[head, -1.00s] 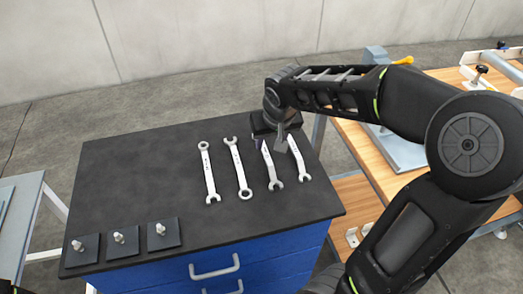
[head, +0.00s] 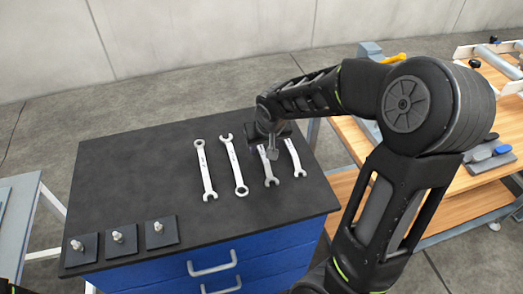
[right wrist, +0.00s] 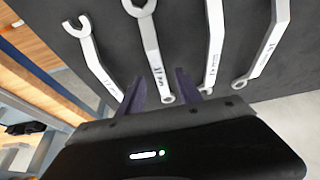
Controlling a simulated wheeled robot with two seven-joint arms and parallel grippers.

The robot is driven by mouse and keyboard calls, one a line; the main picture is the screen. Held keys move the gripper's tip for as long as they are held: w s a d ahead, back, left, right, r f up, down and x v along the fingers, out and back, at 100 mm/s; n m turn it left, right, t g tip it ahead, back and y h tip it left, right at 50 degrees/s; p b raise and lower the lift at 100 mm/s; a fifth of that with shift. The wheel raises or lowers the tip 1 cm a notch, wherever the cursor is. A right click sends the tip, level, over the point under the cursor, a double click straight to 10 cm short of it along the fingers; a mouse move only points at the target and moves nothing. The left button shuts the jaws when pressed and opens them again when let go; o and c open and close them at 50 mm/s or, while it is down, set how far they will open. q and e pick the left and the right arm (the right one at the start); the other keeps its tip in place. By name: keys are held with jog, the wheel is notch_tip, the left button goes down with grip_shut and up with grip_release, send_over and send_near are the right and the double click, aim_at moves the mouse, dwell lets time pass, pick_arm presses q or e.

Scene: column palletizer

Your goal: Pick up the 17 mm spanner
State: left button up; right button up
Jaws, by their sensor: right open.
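Several steel spanners lie in a row on the dark cabinet top (head: 130,180). In the head view they are, from left, a first (head: 205,172), a second (head: 235,168), a third (head: 269,172) and a rightmost one (head: 297,162). My right gripper (head: 265,152) is open over the far end of the third spanner and partly hides it. In the right wrist view the right gripper's fingers (right wrist: 161,90) stand either side of the ring end of one spanner (right wrist: 152,50), with nothing gripped. The size marks are too small to read surely. My left gripper is not in view.
Several dark square plates with bolts (head: 118,240) sit at the cabinet's front left. A wooden bench (head: 350,135) stands to the right, and a grey table (head: 18,215) to the left. Neighbouring spanners lie close on both sides.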

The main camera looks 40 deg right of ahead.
jog(key=shift+x, duration=1.1)
jog(key=shift+c, duration=0.4)
grip_shut()
